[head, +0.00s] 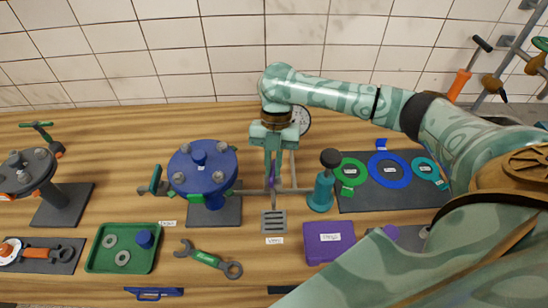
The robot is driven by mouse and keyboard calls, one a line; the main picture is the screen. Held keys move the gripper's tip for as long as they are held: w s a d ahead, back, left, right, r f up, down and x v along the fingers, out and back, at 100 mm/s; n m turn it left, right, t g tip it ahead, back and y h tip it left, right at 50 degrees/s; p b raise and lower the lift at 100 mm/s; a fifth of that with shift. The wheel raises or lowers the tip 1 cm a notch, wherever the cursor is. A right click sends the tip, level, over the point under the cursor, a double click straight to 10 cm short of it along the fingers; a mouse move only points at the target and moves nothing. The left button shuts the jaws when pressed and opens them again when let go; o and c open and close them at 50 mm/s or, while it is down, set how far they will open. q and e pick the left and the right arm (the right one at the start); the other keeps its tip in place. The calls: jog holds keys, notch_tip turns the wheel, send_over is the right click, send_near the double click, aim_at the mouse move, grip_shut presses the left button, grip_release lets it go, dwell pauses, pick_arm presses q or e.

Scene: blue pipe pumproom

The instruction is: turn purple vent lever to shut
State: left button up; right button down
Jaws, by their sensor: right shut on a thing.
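The purple vent lever (271,172) shows as a small purple strip between the fingers of my right gripper (272,182). It is on the thin pipework just right of the blue flange. My right gripper points down and is shut on the lever. The fingers hide most of the lever, so its exact angle cannot be told. A pale label (275,240) lies on the bench in front of a grey slotted drain plate (273,221), below the lever. My left gripper is not in view.
The blue flange (203,181) stands close left of my right gripper. A teal bottle with a dark top (321,190) stands close right. In front are a purple box (329,241), a wrench (210,259) and a green tray (105,262). A dark mat (375,203) with coloured rings lies right.

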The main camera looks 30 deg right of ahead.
jog(key=m+t+p, duration=0.1)
jog(key=m+p, duration=0.3)
jog(key=p, duration=0.1)
jog(key=m+t+y+p, duration=0.1)
jog(key=m+t+p, duration=0.1)
jog(key=m+p, duration=0.3)
jog(key=m+t+p, duration=0.1)
jog(key=m+p, duration=0.3)
jog(key=p, duration=0.3)
jog(key=shift+s+r+t+y, duration=0.2)
jog(key=shift+s+t+y, duration=0.1)
jog(key=shift+s+t, duration=0.1)
jog(key=shift+f+m+t+p, duration=0.15)
jog(key=shift+m+t+p, duration=0.45)
jog(key=shift+m+p, duration=1.1)
jog(key=c, duration=1.5)
grip_release()
jog(key=v, duration=1)
jog(key=p+v, duration=0.1)
jog(key=v, duration=0.5)
jog(key=shift+a+r, duration=0.3)
jog(key=shift+h, duration=0.4)
